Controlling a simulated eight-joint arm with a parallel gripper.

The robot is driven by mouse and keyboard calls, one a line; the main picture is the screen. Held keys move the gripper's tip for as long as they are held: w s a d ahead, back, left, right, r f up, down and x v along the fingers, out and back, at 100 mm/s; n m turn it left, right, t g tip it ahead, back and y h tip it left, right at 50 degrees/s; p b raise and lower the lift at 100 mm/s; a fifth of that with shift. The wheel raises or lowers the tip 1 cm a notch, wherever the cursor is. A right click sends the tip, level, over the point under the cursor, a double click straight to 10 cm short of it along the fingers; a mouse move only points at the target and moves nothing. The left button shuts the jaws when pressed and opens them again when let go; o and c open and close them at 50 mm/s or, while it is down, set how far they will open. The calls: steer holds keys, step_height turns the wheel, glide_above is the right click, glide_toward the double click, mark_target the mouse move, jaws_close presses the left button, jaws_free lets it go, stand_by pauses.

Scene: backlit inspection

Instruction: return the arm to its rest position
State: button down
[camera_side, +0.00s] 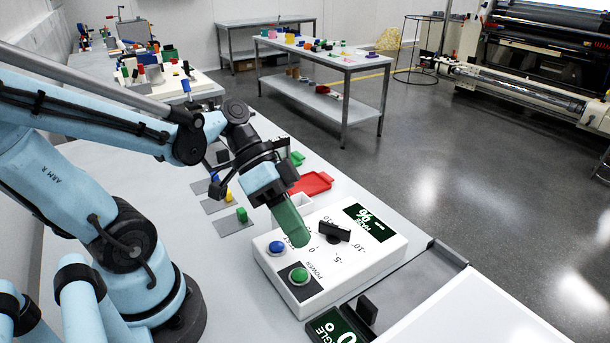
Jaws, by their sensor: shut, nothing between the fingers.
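My light-blue arm reaches in from the left. My gripper (297,237) points down, with its greenish fingers shut and nothing seen between them. It hangs over the left part of a white control box (370,262), close to the blue button (277,247). I cannot tell from this view whether the fingertips touch the box. The box also carries a green button (299,274) marked POWER, a black knob (334,232) with a scale, and a dark display (370,222). The display's digits are hard to read.
A red tray (312,183) lies behind my gripper. Grey pads hold a yellow block (228,195) and a green block (242,215). An angle display (332,328) and a bright white panel (470,312) are in front. Cluttered tables (345,62) stand farther back; open floor lies right.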

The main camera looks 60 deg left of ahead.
steer(key=shift+w+a+f+y, duration=0.1)
steer(key=shift+a+f+y, duration=0.05)
steer(key=shift+f+y, duration=0.15)
steer(key=a+n+y, duration=0.1)
steer(key=w+a+n+t+y, duration=0.1)
steer(key=y, duration=0.1)
steer(key=w+a+f+n+t+y, duration=0.1)
steer(key=n, duration=0.1)
steer(key=shift+w+a+f+y, duration=0.1)
steer(key=shift+w+a+y, duration=0.15)
steer(key=shift+y, duration=0.15)
steer(key=shift+w+a+r+n+t+y, duration=1.3)
steer(key=shift+w+a+r+t+y, duration=0.2)
steer(key=shift+w+t+y, duration=0.25)
steer(key=shift+s, duration=0.1)
